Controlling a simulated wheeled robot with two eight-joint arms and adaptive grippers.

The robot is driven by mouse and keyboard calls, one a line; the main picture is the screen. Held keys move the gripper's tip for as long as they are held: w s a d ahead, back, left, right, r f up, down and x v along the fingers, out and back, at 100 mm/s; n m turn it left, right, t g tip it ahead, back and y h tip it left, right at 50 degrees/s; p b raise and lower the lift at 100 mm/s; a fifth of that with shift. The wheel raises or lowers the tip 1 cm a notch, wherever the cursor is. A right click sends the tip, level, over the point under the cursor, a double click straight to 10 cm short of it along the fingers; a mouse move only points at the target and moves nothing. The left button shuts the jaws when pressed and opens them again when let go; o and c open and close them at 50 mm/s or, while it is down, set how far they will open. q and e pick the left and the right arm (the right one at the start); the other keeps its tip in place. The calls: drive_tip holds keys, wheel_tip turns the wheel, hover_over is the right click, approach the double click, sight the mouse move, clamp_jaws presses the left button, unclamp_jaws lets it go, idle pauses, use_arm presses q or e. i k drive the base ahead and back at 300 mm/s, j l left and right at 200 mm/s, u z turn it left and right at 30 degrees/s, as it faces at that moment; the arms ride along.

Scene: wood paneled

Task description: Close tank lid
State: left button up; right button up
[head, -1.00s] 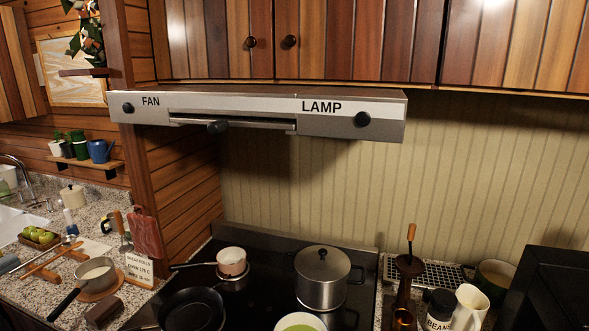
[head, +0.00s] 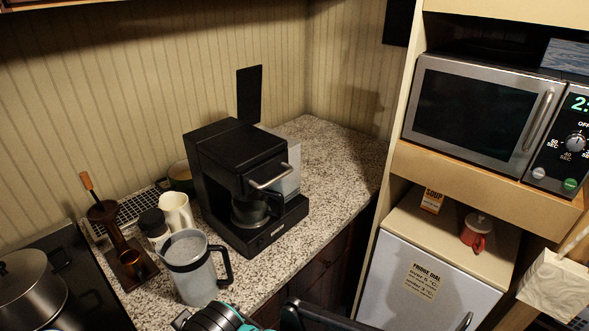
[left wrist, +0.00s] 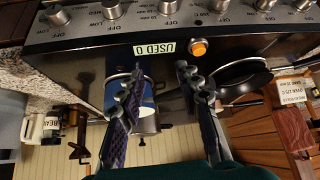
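A black coffee maker (head: 235,180) stands on the granite counter in the head view. A flat black panel (head: 249,93), seemingly its tank lid, stands upright at its back, raised open. A clear tank (head: 287,170) shows at its right side, partly behind a metal handle. In the left wrist view my left gripper (left wrist: 157,68) is open, with nothing held between its fingers, before the stove front. A teal and black part of my arm (head: 215,318) shows at the bottom edge of the head view; its fingers cannot be made out.
A clear jug (head: 195,268) with a black handle stands in front of the coffee maker, near a cream pitcher (head: 176,213). A microwave (head: 480,110) is at the right. Counter right of the coffee maker (head: 340,165) is clear.

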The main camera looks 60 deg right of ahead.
sight(249, 79)
drive_tip(key=j+z, duration=0.1)
drive_tip(key=z, duration=0.35)
drive_tip(key=k+z, duration=0.1)
drive_tip(key=z, duration=0.35)
drive_tip(key=j+z, duration=0.1)
drive_tip(key=z, duration=0.35)
drive_tip(key=k+z, duration=0.15)
drive_tip(key=z, duration=0.35)
